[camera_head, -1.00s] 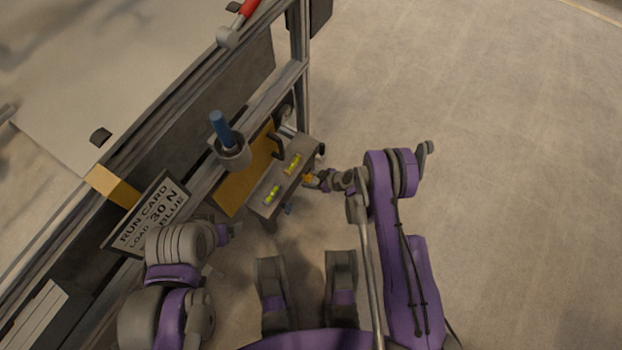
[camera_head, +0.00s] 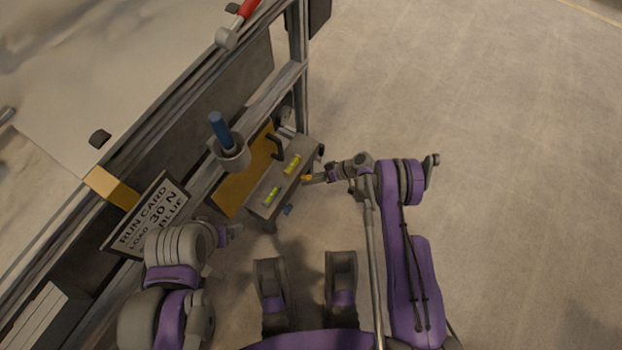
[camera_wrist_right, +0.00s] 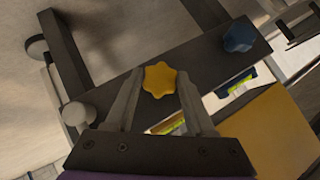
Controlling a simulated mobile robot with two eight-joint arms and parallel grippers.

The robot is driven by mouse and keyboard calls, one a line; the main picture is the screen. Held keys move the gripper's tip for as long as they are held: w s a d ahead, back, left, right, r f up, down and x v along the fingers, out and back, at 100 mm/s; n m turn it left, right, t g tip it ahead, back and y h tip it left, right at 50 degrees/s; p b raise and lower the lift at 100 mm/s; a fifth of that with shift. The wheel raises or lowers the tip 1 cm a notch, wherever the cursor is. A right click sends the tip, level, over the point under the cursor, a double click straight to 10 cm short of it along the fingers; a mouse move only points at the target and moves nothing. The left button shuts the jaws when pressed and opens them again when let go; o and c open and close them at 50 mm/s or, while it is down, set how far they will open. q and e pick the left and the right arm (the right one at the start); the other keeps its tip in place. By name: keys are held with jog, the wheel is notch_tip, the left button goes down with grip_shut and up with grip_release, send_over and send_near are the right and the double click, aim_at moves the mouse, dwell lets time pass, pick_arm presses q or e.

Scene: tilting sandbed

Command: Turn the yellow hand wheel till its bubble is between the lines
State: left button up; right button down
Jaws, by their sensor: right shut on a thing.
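The yellow hand wheel (camera_wrist_right: 159,79) is a small lobed knob on the side of a dark grey level box (camera_head: 264,208). My right gripper (camera_wrist_right: 159,75) has one finger on each side of it and is shut on it. In the head view the right gripper (camera_head: 310,179) reaches the box from the right, over most of the yellow wheel (camera_head: 306,178). Two yellow-green vials lie on the box top, one upper (camera_head: 292,163) and one lower (camera_head: 271,195). Their bubbles and lines are too small to read. My left gripper (camera_head: 232,231) is apart from the box, its jaws unclear.
A blue hand wheel (camera_wrist_right: 238,36) is on the same side of the box. A blue-handled tool (camera_head: 221,130) stands in a grey cup holder (camera_head: 233,155). A run card (camera_head: 148,216) reads 30 N, blue. Open floor lies to the right.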

dwell(0.3)
jog(key=shift+c, duration=1.3)
grip_release()
jog(key=w+p+v, duration=0.1)
jog(key=p+v, duration=0.1)
jog(key=v, duration=0.8)
jog(key=shift+s+d+r, duration=0.2)
jog(key=shift+s+d, duration=0.15)
jog(key=shift+s, duration=0.1)
